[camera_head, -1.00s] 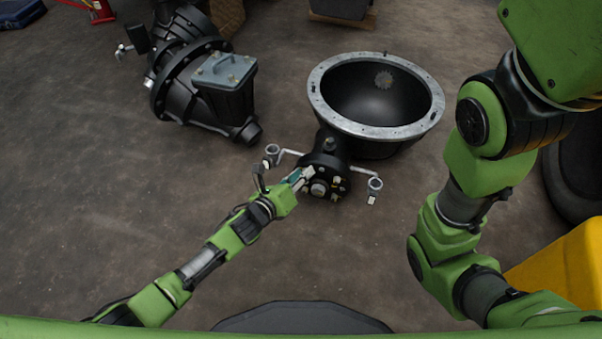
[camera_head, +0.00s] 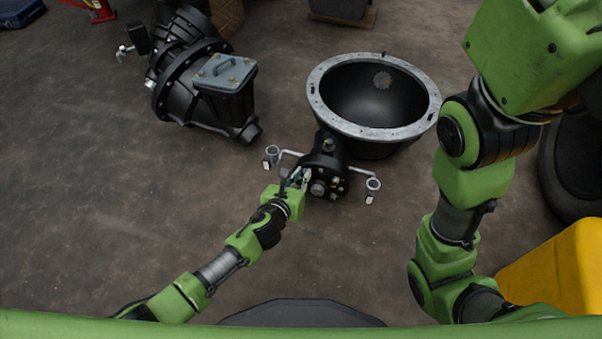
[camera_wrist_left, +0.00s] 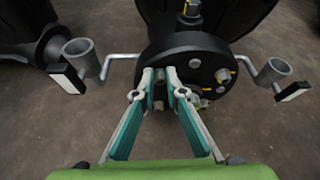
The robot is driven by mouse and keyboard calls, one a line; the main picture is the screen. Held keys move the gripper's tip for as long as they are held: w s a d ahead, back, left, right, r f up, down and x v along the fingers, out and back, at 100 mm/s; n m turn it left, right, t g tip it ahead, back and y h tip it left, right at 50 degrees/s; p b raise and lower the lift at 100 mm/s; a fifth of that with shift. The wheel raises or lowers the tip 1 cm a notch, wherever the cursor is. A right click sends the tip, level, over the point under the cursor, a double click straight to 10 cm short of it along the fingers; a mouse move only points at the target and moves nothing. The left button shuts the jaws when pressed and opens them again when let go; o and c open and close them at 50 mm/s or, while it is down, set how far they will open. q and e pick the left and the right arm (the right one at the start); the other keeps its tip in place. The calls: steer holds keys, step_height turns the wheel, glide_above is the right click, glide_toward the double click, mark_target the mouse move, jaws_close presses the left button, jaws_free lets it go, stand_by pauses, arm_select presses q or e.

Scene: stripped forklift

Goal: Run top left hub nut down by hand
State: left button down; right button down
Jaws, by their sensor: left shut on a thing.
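The black round hub (camera_head: 327,172) faces me below the bowl-shaped housing, with several nuts and studs on its face; it also fills the upper middle of the left wrist view (camera_wrist_left: 205,45). My left gripper (camera_head: 303,176) reaches the hub's left side from the lower left. In the left wrist view, its two teal-and-grey fingers (camera_wrist_left: 160,78) point at the hub's left part and are close together on a small hub nut (camera_wrist_left: 159,88). The nut is mostly hidden between the fingertips. My right arm shows at the right, but its gripper is out of view.
The large black housing with a grey rim (camera_head: 432,100) stands behind the hub. Bent rods with cup ends (camera_head: 373,184) stick out both sides of the hub. A black gear unit (camera_head: 185,75) lies at the left. A yellow object (camera_head: 560,270) is at the right. Floor at the left is clear.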

arm_select(q)
steer(key=c, duration=2.2)
jaws_free()
steer(key=shift+a, duration=0.2)
